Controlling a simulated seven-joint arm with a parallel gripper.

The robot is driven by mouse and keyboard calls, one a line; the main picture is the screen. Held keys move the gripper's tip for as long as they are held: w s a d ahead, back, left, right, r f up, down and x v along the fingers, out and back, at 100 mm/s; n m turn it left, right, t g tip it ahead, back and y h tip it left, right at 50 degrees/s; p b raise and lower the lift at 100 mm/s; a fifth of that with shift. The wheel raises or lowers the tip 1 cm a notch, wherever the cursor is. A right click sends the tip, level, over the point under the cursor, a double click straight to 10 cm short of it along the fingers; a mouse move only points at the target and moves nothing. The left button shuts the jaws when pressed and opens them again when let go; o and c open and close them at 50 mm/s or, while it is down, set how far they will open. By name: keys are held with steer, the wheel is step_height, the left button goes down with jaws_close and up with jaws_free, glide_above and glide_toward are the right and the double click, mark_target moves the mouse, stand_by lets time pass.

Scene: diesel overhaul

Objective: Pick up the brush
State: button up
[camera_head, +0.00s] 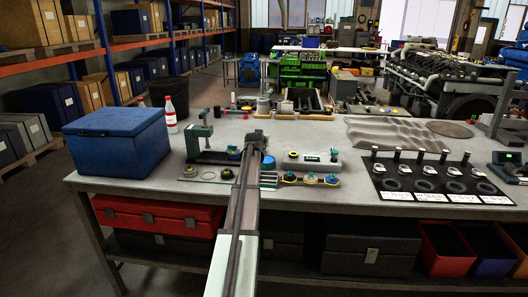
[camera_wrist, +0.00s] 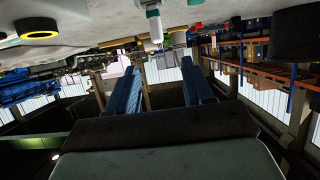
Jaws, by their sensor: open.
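I cannot clearly pick out the brush in either view. A small dark, long item with a red end (camera_head: 235,111) lies towards the back of the bench, too small to identify. My gripper (camera_head: 257,143) is over the middle of the workbench (camera_head: 310,217) in the head view, seen from behind, and my arm hides what lies beneath it. In the wrist view, which looks upside down, the two blue fingers of my gripper (camera_wrist: 161,88) stand wide apart with nothing between them. A pale item with a green part (camera_wrist: 152,20) shows beyond them.
A blue box (camera_head: 117,145) stands at the bench's left end, near a white bottle with a red label (camera_head: 170,115). A green press-like stand (camera_head: 199,140) is left of my gripper. A black mat (camera_head: 430,180) with several rings lies right. Bare bench remains towards the back left.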

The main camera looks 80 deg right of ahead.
steer(key=shift+f+x, duration=0.2)
steer(key=shift+x, duration=3)
steer(key=shift+f+x, duration=0.2)
steer(key=shift+x, duration=3.05)
steer(key=shift+s+a, duration=0.15)
steer(key=shift+a, duration=0.1)
jaws_close()
